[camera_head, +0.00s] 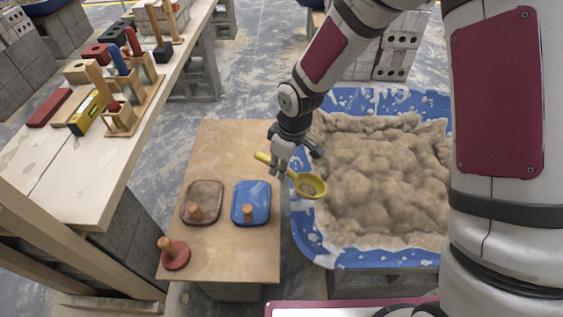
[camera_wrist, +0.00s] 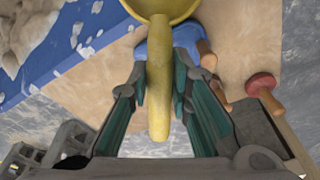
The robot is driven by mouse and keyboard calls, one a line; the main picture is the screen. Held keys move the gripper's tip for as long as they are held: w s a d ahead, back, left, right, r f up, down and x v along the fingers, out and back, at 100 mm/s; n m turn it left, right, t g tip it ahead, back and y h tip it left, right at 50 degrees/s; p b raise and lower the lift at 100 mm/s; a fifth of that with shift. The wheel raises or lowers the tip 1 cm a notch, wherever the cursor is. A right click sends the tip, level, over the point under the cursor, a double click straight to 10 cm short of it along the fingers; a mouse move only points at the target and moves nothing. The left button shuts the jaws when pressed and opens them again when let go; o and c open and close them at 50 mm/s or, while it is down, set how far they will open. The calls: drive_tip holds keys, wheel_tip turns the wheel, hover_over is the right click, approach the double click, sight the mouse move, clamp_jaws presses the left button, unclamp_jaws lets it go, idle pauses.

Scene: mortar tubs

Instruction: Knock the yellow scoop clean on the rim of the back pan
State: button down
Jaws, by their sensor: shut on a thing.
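My gripper (camera_head: 280,163) is shut on the handle of the yellow scoop (camera_head: 318,181). The handle also shows between my fingers in the wrist view (camera_wrist: 159,95), with the bowl at the top edge. In the head view the bowl hangs over the left rim of the blue mortar tub (camera_head: 309,238), with a grey-brown patch inside it. Two shallow rounded pan-like pieces with wooden knobs lie on the board left of the gripper: a brown one (camera_head: 211,190) and a blue one (camera_head: 261,191). They lie side by side, and I cannot tell which is the back pan.
The tub holds heaped mortar (camera_head: 385,175). A red disc with a wooden knob (camera_head: 177,260) sits at the board's (camera_head: 235,145) front left corner. A wooden bench (camera_head: 60,180) with tools and blocks stands at the left. The board's far part is clear.

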wheel_tip(320, 180, up, 4)
drive_tip(key=p, duration=0.4)
drive_tip(key=shift+f, duration=0.3)
idle(0.3)
